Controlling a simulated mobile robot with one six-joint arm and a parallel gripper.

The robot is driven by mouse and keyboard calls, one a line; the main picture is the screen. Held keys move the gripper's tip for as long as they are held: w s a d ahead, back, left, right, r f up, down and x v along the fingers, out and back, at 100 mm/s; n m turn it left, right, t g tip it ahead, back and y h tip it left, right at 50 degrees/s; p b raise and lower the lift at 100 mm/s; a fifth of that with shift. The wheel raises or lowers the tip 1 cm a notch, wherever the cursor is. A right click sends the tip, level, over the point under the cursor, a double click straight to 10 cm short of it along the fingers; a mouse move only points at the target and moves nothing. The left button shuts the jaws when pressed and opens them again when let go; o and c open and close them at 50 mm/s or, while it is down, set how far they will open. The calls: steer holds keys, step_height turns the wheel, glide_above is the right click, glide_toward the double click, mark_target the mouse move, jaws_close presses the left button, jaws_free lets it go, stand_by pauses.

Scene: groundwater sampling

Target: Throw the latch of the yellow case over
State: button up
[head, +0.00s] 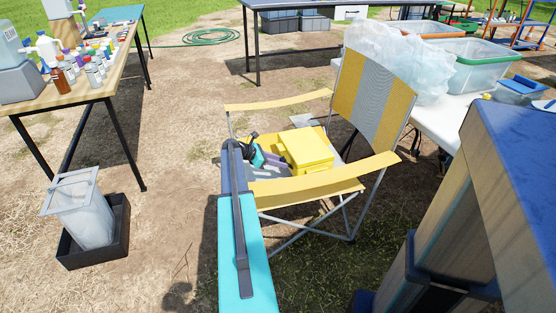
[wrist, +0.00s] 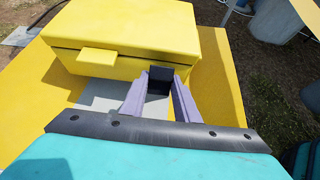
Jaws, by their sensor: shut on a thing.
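The yellow case (head: 308,148) sits shut on the seat of a folding chair, and its front fills the top of the wrist view (wrist: 120,30). A yellow tab (wrist: 98,57) sticks out of the front at the left. A dark square piece (wrist: 159,77), apparently the latch, is at the front's right part. My gripper (wrist: 160,92) has its purple fingers either side of this dark piece and is shut on it. In the head view my gripper (head: 281,161) is at the case's left side, and the latch cannot be made out.
The folding chair (head: 373,95) has yellow armrests, one close to my arm. A table (head: 88,80) with bottles stands at left, above a black tray (head: 94,247) holding a clear container. A white table (head: 441,116) with bins and a plastic bag is at right.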

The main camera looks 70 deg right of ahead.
mark_target(283, 158)
steer(key=shift+s+d+r+t+y+p, duration=0.4)
steer(key=shift+r+t+y+p, duration=0.3)
steer(key=shift+p, duration=1.5)
steer(key=shift+s+d+r+t+y+p, duration=0.3)
steer(key=shift+r+t+y+p, duration=0.4)
steer(key=shift+p, duration=1.45)
steer(key=shift+s+d+f+t+y+p, duration=0.25)
steer(key=shift+t+p, duration=0.35)
steer(key=shift+p, duration=0.55)
steer(key=shift+s+y+p, duration=0.15)
steer(key=shift+y+p, duration=0.1)
steer(key=shift+p, duration=0.05)
steer(key=o, duration=1)
steer(key=shift+o, duration=0.2)
steer(key=shift+r, duration=0.1)
steer(key=v, duration=1.3)
steer(key=shift+a+r, duration=0.2)
steer(key=shift+r, duration=0.15)
